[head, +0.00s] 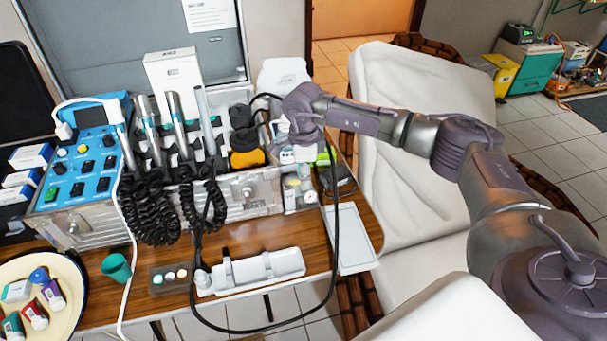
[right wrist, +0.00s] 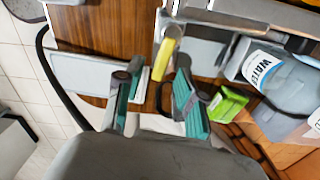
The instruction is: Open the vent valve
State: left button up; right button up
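A yellow, lever-like part (right wrist: 164,58) shows just beyond my right fingers in the right wrist view. It may be the vent valve's handle, but I cannot be sure. My right gripper (right wrist: 153,82) is open, its two fingers apart with nothing clearly held between them. In the head view the right arm reaches in from the right, and its wrist (head: 303,115) hangs over the right end of the metal dental unit (head: 248,192). The fingers are largely hard to make out there. My left gripper is not in view.
A water bottle (right wrist: 285,82) and a green box (right wrist: 228,103) stand close to the right fingers. A black hose (head: 336,235) loops down past the white tray (head: 350,238). Handpieces with coiled cords (head: 150,205) are left of the arm. A white chair (head: 400,120) is behind it.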

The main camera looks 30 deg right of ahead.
notch_tip(320, 180, up, 12)
dwell(0.4)
jog(key=shift+f, duration=0.1)
